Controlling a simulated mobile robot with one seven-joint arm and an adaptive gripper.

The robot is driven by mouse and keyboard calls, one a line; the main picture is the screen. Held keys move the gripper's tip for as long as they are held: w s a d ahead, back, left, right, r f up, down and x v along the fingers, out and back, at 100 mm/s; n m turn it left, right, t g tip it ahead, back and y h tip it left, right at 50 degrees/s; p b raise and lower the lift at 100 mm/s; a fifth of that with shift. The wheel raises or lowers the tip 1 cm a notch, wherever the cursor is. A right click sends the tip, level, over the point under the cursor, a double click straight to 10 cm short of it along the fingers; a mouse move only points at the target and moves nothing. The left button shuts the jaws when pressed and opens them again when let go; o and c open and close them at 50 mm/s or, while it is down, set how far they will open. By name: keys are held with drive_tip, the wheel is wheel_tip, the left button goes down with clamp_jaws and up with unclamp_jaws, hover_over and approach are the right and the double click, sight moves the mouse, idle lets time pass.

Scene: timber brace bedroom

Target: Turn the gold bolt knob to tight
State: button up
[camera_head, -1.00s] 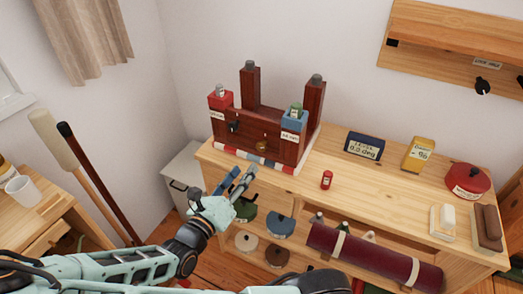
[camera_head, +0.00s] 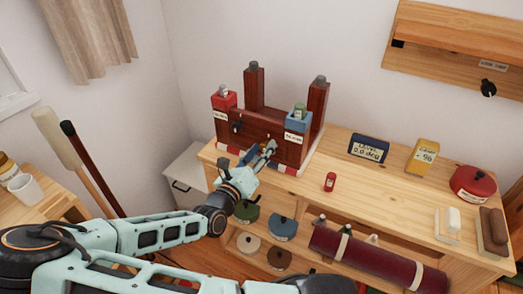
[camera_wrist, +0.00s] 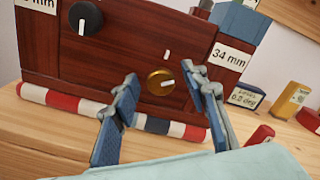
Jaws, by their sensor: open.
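The gold bolt knob (camera_wrist: 161,81) is on the front of a dark red wooden brace frame (camera_head: 262,124). In the head view my gripper (camera_head: 262,156) hides the knob.
A black knob (camera_wrist: 86,17) is left of the gold one. A red, white and blue striped bar (camera_wrist: 65,100) lies along the frame's foot.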

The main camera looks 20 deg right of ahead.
drive_tip(key=shift+c, duration=0.6)
clamp_jaws()
